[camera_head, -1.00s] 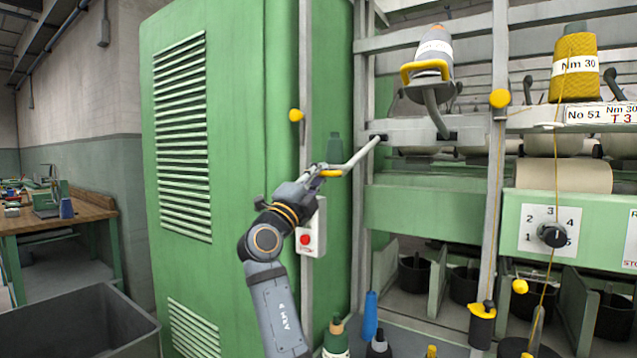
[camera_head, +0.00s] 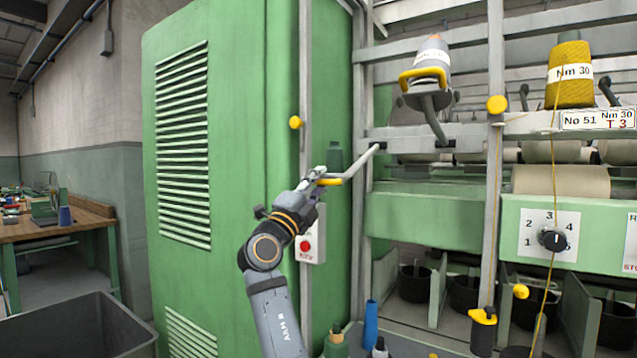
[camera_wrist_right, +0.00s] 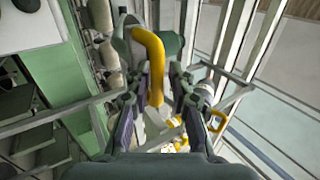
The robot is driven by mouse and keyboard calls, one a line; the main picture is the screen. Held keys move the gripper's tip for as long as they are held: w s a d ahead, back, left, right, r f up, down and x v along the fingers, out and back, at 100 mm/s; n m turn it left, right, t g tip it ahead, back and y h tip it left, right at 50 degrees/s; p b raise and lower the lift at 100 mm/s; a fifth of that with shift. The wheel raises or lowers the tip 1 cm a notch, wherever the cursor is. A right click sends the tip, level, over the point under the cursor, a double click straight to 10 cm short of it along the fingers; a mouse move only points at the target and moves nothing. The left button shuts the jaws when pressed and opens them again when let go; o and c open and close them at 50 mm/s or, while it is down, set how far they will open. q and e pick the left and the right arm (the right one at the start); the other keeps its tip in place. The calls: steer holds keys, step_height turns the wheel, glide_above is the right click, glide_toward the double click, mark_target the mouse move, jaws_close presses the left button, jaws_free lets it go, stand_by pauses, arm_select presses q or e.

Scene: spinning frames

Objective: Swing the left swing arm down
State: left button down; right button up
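The left swing arm (camera_head: 352,171) is a bent pale grey rod with a yellow handle (camera_head: 329,182) and a dark green cone (camera_head: 335,156) above it. It reaches left from the frame's upright. My right gripper (camera_head: 312,184) is at the handle. In the right wrist view the yellow handle (camera_wrist_right: 152,62) lies between the two fingers, nearer the left one. A gap shows on the right side, so the fingers look open around it. The green cone is partly hidden behind the fingers. My left gripper is out of view.
A second swing arm (camera_head: 431,110) with a yellow handle and grey cone is raised to the right. A green cabinet (camera_head: 250,130) stands close behind my arm. A red button box (camera_head: 306,247) is just below. A grey bin (camera_head: 85,325) is at lower left.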

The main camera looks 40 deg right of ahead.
steer(key=shift+a+f, duration=0.25)
steer(key=v, duration=0.7)
steer(key=shift+s+r, duration=0.1)
steer(key=shift+s, duration=0.05)
